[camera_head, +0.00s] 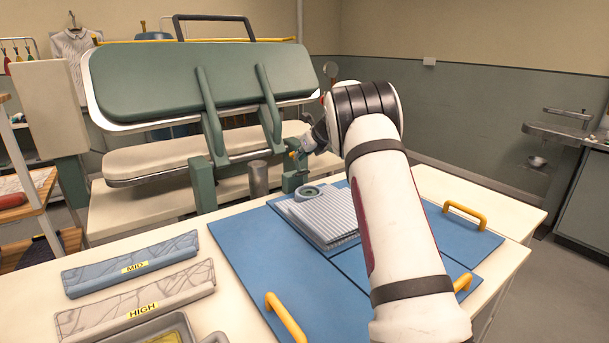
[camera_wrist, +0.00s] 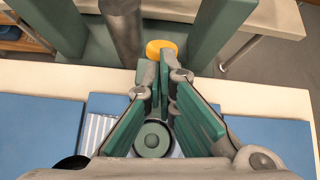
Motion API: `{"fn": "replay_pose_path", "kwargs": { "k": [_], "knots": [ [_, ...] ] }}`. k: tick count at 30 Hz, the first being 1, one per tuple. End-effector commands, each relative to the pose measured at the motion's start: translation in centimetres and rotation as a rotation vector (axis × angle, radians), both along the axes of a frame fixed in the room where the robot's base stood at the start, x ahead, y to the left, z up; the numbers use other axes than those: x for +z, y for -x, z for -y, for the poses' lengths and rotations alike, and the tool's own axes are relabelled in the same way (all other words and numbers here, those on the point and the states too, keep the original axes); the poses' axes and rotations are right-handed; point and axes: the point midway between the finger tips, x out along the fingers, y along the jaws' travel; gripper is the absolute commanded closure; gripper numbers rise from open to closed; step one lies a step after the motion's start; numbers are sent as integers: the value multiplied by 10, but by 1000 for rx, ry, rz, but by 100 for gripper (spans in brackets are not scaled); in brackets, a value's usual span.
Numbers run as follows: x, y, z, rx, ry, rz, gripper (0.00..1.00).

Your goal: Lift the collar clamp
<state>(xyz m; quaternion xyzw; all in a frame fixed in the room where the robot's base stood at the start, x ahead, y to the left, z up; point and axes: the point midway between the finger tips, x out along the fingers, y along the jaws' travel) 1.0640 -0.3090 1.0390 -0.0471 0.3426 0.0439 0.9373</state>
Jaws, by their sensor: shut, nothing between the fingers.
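A round grey ring with a dark green centre (camera_head: 307,192), likely the collar clamp, lies at the far end of a folded striped garment (camera_head: 328,218). In the wrist view the disc (camera_wrist: 152,140) shows below my fingers, partly covered by them; how far below I cannot tell. My gripper (camera_wrist: 165,80) is shut and empty, its green-padded fingers together and pointing toward the press. A yellow knob (camera_wrist: 160,48) shows just beyond the fingertips; whether they touch it I cannot tell. In the head view my gripper (camera_head: 300,155) is small and partly hidden by my wrist.
A large green press (camera_head: 200,85) with its padded top raised stands behind the table. A grey post (camera_head: 258,178) stands near my gripper. Blue folding boards (camera_head: 245,250) with yellow handles (camera_head: 285,318) lie under the garment.

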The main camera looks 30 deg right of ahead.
Motion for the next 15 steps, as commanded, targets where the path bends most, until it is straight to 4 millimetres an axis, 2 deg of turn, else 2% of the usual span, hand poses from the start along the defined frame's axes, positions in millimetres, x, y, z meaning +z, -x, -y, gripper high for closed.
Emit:
{"fn": "replay_pose_path", "kwargs": {
  "k": [15],
  "knots": [
    [8, -10, 0, 0, 0, 1, 100]
  ]
}}
